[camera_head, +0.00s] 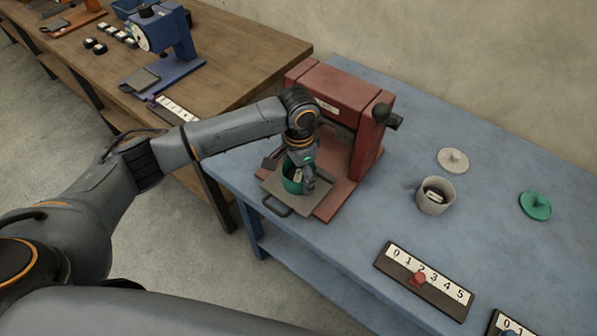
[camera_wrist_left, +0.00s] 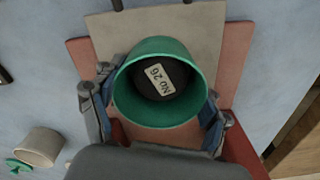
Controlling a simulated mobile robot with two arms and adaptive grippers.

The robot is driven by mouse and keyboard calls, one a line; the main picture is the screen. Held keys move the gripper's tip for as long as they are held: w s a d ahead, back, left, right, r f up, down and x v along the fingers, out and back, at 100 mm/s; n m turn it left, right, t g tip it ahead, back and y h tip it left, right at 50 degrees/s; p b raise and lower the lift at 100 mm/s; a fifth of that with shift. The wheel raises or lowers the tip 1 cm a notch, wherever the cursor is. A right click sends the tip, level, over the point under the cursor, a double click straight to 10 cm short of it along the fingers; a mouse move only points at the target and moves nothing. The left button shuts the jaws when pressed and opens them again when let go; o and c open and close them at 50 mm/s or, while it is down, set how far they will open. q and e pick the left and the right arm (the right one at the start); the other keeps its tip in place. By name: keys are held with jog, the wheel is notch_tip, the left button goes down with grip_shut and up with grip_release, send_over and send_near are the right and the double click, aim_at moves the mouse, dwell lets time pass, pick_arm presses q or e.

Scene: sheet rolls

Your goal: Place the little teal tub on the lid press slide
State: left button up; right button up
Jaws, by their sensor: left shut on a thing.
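The teal tub (camera_head: 291,183) is upright between the fingers of my left gripper (camera_head: 299,172). In the left wrist view the tub (camera_wrist_left: 122,92) is open at the top, and a dark piece labelled "No 26" (camera_wrist_left: 161,79) lies inside. The gripper's fingers are shut on both sides of it. The tub is at the grey slide plate (camera_head: 306,204) of the red lid press (camera_head: 337,92); I cannot tell whether its base touches the plate. The slide plate (camera_wrist_left: 205,28) also shows behind the tub in the left wrist view. My right gripper is not in view.
On the blue table (camera_head: 480,160), a grey tub (camera_head: 436,195) with a dark piece, a grey lid (camera_head: 453,160) and a teal lid (camera_head: 536,206) stand right of the press. A number scale (camera_head: 425,281) lies nearer the front. A wooden table (camera_head: 235,55) holds a blue press (camera_head: 172,45).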

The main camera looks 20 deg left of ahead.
pick_arm(q)
jog(key=shift+f, duration=0.1)
jog(key=o, duration=1.1)
jog(key=shift+o, duration=0.2)
notch_tip(320, 180, up, 12)
jog(key=b, duration=0.1)
